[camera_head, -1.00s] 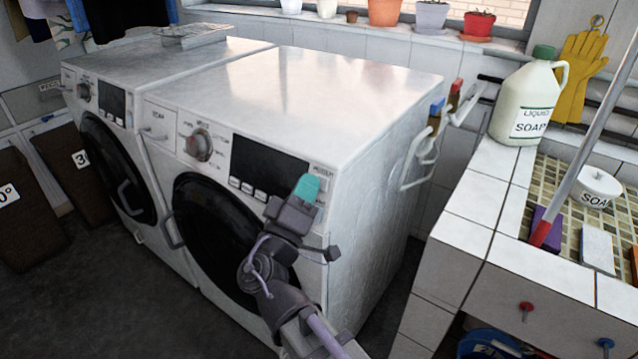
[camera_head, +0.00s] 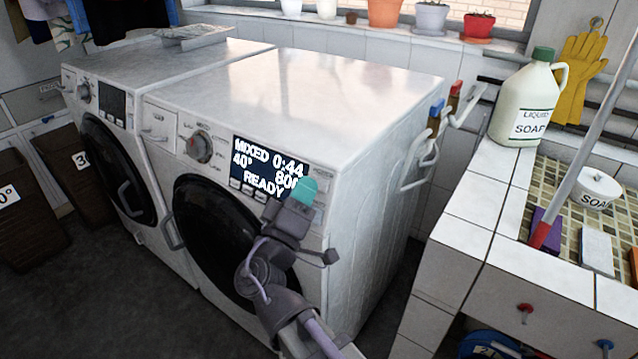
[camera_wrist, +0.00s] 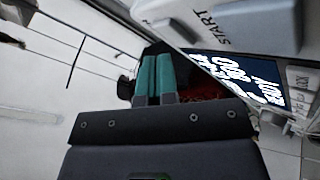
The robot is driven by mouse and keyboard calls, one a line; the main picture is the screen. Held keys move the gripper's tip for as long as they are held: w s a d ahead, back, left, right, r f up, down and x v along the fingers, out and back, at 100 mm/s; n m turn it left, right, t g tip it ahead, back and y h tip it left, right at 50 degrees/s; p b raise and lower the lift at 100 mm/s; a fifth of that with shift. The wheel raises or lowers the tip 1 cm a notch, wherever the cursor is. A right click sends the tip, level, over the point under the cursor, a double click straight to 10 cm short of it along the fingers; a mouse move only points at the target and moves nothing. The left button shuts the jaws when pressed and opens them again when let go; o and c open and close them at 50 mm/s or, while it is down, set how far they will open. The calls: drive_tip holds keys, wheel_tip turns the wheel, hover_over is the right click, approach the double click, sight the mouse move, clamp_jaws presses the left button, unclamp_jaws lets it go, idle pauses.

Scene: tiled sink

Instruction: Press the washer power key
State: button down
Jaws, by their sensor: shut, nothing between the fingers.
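The nearer washer (camera_head: 300,90) has a lit display (camera_head: 268,166) reading MIXED 0:44, 40°, 800 and READY. My gripper (camera_head: 303,189) is shut and empty, its teal fingertips in front of the right end of the control panel. In the wrist view the teal fingers (camera_wrist: 156,78) lie together, beside the panel. The lit display (camera_wrist: 238,75) and a key marked START (camera_wrist: 265,22) show there too. I cannot make out which key is the power key, or whether the fingertips touch the panel.
A second washer (camera_head: 106,108) stands to the left. A tiled counter (camera_head: 475,205) with a soap jug (camera_head: 522,100) stands to the right, across a narrow gap. The nearer washer's dark round door (camera_head: 215,235) is below the panel, partly behind my arm.

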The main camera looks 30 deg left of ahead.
drive_tip(key=s, duration=0.2)
drive_tip(key=s+r+p, duration=0.2)
drive_tip(key=s, duration=0.1)
drive_tip(key=shift+s+a, duration=0.3)
drive_tip(key=shift+a, duration=0.1)
drive_tip(key=shift+d, duration=0.1)
drive_tip(key=w+d+f+m+g+h+p, duration=0.1)
drive_tip(key=w+d+m+g+h+p, duration=0.25)
drive_tip(key=d, duration=0.55)
drive_tip(key=w+d+f+m+g+h+p, duration=0.1)
drive_tip(key=w+d+g+h+p, duration=0.2)
drive_tip(key=w+d+g, duration=0.35)
drive_tip(key=w+d+f+m+g+h+p, duration=0.1)
drive_tip(key=w+d+m+g+h+p, duration=0.2)
drive_tip(key=w+d, duration=0.5)
drive_tip(key=s+d+m+g+y+p, duration=0.1)
drive_tip(key=s+d+g+y+p, duration=0.1)
drive_tip(key=d, duration=0.5)
drive_tip(key=s+d+f+m+g+y+p, duration=0.1)
drive_tip(key=s+d+m+g+y+p, duration=0.1)
drive_tip(key=d, duration=0.5)
drive_tip(key=s+d+m+g+y+p, duration=0.1)
drive_tip(key=s+d+g+y+p, duration=0.2)
drive_tip(key=d+g+p, duration=0.3)
drive_tip(key=shift+s+d+f+y, duration=0.4)
drive_tip(key=shift+d+y, duration=0.15)
drive_tip(key=shift+y, duration=0.3)
